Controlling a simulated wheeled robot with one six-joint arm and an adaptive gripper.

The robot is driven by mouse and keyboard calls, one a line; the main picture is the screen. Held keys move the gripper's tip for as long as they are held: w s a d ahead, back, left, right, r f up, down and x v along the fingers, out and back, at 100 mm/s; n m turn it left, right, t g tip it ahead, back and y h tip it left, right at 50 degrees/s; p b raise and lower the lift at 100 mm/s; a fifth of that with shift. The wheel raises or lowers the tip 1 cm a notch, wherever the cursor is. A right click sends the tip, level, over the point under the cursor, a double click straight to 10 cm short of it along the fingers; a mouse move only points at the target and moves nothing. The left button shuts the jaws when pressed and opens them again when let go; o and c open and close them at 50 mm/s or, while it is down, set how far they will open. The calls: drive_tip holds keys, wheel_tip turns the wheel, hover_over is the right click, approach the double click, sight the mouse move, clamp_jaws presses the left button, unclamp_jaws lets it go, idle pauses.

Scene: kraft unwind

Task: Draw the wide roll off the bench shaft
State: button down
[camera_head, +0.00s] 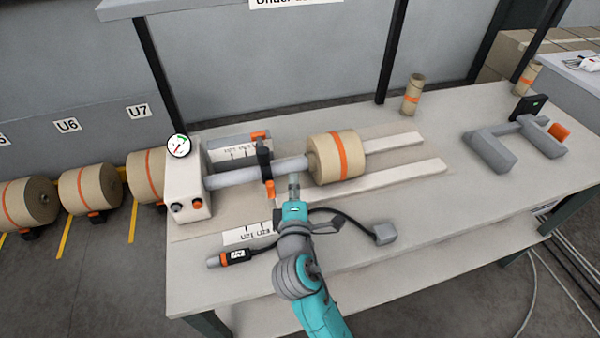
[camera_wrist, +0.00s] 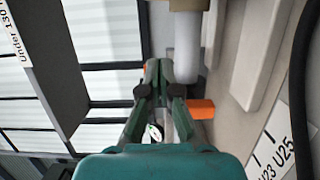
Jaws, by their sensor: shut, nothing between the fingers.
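The wide roll (camera_head: 338,157) is tan kraft with an orange band. It sits on the bench shaft (camera_head: 235,175), which runs right from a white box (camera_head: 187,190) with a gauge. A black collar-like part with an orange lever (camera_head: 265,165) stands at the shaft, left of the roll and apart from it. My gripper (camera_head: 293,182) is in front of the shaft, close to the roll's left end. In the wrist view, my gripper (camera_wrist: 159,68) has its fingers together and empty, left of a pale cylinder (camera_wrist: 188,55). Contact with the shaft cannot be told.
Two pale rails (camera_head: 415,170) lie on the bench (camera_head: 370,270) beneath and right of the roll. A corded handheld device (camera_head: 228,258) lies front left. A grey cradle (camera_head: 510,145) and a small roll (camera_head: 412,95) stand right. The front right bench is clear.

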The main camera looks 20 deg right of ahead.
sight(308, 160)
drive_tip(key=x, duration=0.8)
drive_tip(key=d, duration=0.3)
drive_tip(key=shift+w, duration=0.2)
drive_tip(key=shift+d, duration=0.55)
